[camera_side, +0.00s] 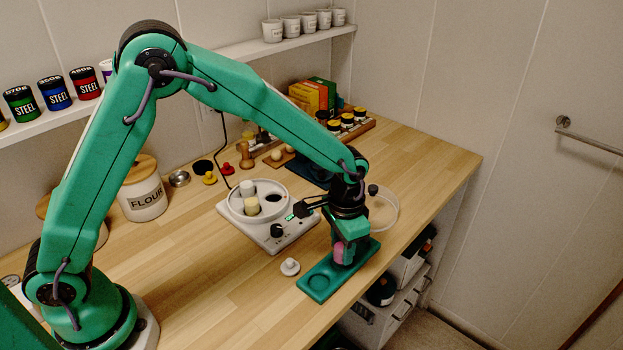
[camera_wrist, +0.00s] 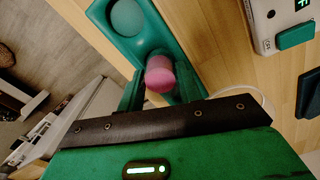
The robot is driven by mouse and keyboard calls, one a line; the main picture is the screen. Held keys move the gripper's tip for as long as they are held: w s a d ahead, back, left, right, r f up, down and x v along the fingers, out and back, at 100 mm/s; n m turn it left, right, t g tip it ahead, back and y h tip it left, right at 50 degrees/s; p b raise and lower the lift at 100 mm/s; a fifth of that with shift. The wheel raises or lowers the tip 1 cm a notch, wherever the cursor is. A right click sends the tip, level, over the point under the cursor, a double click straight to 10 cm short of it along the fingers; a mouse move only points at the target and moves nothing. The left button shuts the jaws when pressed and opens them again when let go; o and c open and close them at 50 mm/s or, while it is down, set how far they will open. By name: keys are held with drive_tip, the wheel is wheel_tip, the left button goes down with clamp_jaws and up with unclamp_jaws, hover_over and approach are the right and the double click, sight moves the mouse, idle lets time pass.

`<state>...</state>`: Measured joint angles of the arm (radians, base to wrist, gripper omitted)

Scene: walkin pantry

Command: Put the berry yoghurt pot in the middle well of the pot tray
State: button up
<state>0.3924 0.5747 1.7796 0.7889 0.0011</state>
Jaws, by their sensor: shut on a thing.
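The berry yoghurt pot (camera_side: 339,252) is pink and upright between the fingers of my gripper (camera_side: 343,247). In the wrist view the pot (camera_wrist: 160,76) sits between the two dark green fingers of my gripper (camera_wrist: 161,88), which is shut on it. The teal pot tray (camera_side: 311,292) lies near the counter's front edge. The pot is at the tray's middle well; I cannot tell whether its base touches the well floor. The end well nearest the side camera is empty, and its round recess also shows in the wrist view on the tray (camera_wrist: 97,14). The far end is hidden by my gripper.
A white appliance (camera_side: 275,240) with a round bowl holding small jars stands left of the tray. A small white knobbed item (camera_side: 290,267) lies beside the tray. A clear round dish (camera_side: 385,212) is behind my gripper. The counter's left front is clear.

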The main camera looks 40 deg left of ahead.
drive_tip(key=shift+f, duration=0.7)
drive_tip(key=shift+f, duration=0.15)
drive_tip(key=o, duration=1)
wheel_tip(320, 180, up, 12)
drive_tip(key=shift+r, duration=0.15)
idle(0.3)
